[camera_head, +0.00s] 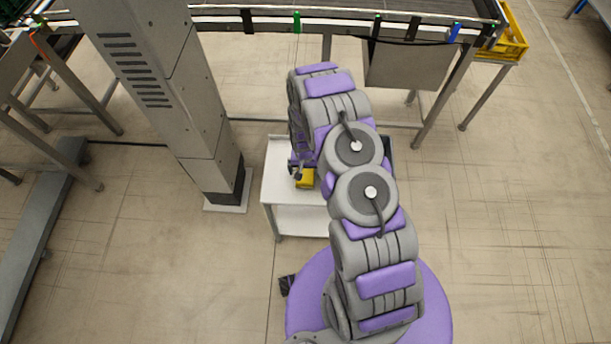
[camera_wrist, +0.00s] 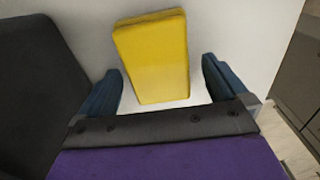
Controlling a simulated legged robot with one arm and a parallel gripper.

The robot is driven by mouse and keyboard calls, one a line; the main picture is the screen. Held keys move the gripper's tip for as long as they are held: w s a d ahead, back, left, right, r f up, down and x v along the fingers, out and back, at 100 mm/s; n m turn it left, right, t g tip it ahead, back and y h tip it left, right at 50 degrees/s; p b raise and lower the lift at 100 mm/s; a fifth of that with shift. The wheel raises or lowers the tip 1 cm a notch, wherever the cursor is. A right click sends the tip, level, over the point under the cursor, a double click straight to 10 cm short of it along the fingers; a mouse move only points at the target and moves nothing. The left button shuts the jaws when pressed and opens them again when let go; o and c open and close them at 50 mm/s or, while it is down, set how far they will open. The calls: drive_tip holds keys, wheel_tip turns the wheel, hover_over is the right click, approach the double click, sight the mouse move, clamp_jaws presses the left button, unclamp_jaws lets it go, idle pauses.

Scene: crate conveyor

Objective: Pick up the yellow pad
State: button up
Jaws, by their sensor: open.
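The yellow pad (camera_wrist: 155,58) is a thick rectangular block on a white surface in the wrist view. My gripper (camera_wrist: 162,82) is open, with one dark blue finger to the left of the pad and one to the right. The pad's near end lies between the fingers, with white surface visible beside it, so the jaws are not closed on it. In the head view the pad (camera_head: 305,179) shows on the white table (camera_head: 277,180), just below my gripper (camera_head: 300,170), partly hidden by my arm.
A dark object (camera_wrist: 35,90) lies close to the left finger in the wrist view. A grey pillar (camera_head: 165,85) stands left of the table. A conveyor (camera_head: 350,22) runs behind, with a yellow crate (camera_head: 513,40) at its right end. Floor at right is clear.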

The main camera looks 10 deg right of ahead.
sight(305, 170)
drive_tip(key=shift+a+f, duration=0.3)
drive_tip(key=shift+a, duration=0.05)
drive_tip(key=shift+d, duration=0.5)
drive_tip(key=shift+c, duration=1.1)
drive_tip(key=shift+w+d, duration=0.1)
drive_tip(key=shift+d, duration=0.1)
drive_tip(key=c, duration=0.3)
drive_tip(key=shift+a, duration=0.5)
drive_tip(key=c, duration=0.6)
drive_tip(key=shift+d, duration=0.15)
drive_tip(key=shift+d+r, duration=0.15)
drive_tip(key=shift+r, duration=0.15)
drive_tip(key=r+p, duration=0.1)
drive_tip(key=r, duration=0.3)
drive_tip(key=r+p, duration=0.1)
drive_tip(key=r, duration=0.3)
drive_tip(key=shift+a+r, duration=0.2)
drive_tip(key=shift+r, duration=0.1)
drive_tip(key=shift+d+r, duration=0.1)
drive_tip(key=shift+r, duration=0.35)
